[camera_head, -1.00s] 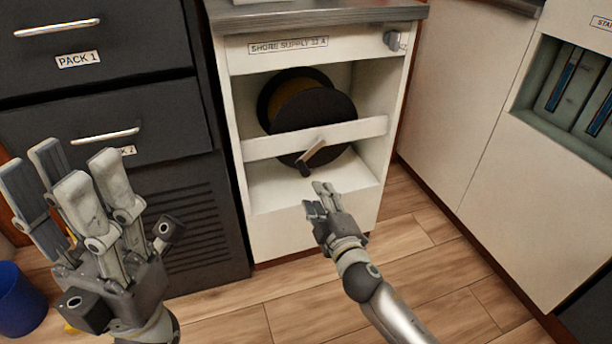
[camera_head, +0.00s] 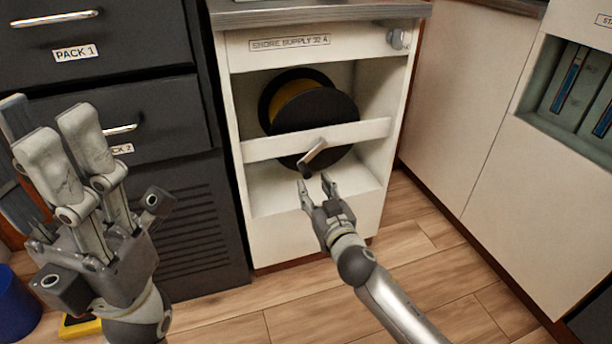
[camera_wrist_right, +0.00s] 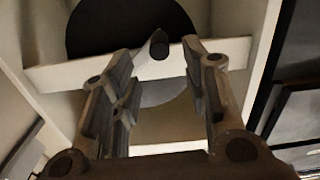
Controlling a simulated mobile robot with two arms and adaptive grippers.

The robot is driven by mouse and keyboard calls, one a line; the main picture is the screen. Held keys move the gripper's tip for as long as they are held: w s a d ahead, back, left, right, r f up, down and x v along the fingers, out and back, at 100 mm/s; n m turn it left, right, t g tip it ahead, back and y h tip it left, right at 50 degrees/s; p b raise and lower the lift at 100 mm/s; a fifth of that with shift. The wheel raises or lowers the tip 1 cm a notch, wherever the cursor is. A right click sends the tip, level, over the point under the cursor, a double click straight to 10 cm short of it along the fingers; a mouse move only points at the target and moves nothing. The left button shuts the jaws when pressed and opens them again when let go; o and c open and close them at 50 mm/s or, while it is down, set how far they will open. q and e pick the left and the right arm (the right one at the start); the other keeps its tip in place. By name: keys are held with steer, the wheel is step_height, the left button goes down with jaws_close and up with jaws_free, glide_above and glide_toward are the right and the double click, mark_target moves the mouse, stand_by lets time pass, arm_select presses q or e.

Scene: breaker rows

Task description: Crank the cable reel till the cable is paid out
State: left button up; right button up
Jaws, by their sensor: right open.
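The cable reel (camera_head: 318,108), a black-flanged drum with yellow cable, sits in the open bay of a white cabinet, behind a white cross bar (camera_head: 355,132). Its crank (camera_head: 312,155) sticks out in front of the bar; the handle tilts up to the right. My right gripper (camera_head: 316,184) is open and empty just below the crank, apart from it. In the right wrist view the crank's dark end (camera_wrist_right: 159,45) shows beyond and between the spread fingers (camera_wrist_right: 160,95). My left gripper (camera_head: 60,150) is raised at the left, its fingers apart and nothing between them.
Dark drawers (camera_head: 110,130) labelled PACK 1 and PACK 2 stand left of the cabinet. A knob (camera_head: 398,39) is at its top right. A white panel with a recess of blue-striped units (camera_head: 565,80) stands at the right. A blue bin (camera_head: 15,305) is at lower left.

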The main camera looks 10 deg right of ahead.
mark_target(308, 176)
steer(key=shift+b+x, duration=1.25)
steer(key=shift+x, duration=2.25)
jaws_close()
